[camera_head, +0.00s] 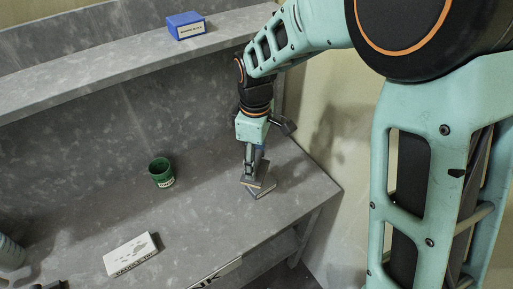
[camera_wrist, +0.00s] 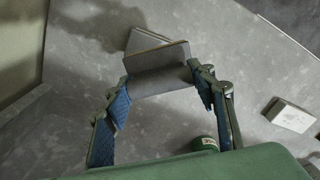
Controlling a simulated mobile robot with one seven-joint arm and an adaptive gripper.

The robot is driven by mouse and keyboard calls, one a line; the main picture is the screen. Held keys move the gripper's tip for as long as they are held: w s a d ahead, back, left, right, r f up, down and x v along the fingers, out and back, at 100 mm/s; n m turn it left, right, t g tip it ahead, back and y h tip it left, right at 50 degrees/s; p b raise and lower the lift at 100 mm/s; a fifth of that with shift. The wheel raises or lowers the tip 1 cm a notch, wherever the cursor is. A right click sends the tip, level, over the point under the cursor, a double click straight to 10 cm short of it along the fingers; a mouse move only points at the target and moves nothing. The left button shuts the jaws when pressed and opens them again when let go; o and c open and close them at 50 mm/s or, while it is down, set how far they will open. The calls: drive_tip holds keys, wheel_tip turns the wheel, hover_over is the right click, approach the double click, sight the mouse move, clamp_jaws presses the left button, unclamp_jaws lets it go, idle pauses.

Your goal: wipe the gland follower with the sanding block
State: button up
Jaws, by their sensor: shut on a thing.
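My gripper (camera_head: 252,168) reaches down over the right part of the grey bench. In the wrist view my gripper (camera_wrist: 160,76) has its blue-padded fingers on either side of a grey block, which looks like the sanding block (camera_wrist: 158,56), and is shut on it. The sanding block (camera_head: 258,181) also shows in the head view, tilted. Just beyond it in the wrist view is a flat grey piece with a pale edge, probably the gland follower (camera_wrist: 144,39), partly hidden by the block. In the head view its edge (camera_head: 265,192) shows below the block; I cannot tell whether they touch.
A green cup (camera_head: 161,173) stands on the bench to the left. A white labelled slab (camera_head: 131,254) lies nearer the front. A blue labelled box (camera_head: 186,25) sits on the shelf (camera_head: 110,68) above. The bench (camera_head: 205,215) is clear between cup and gripper.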

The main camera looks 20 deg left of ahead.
drive_tip(key=shift+r+p, duration=0.7)
drive_tip(key=shift+r, duration=0.65)
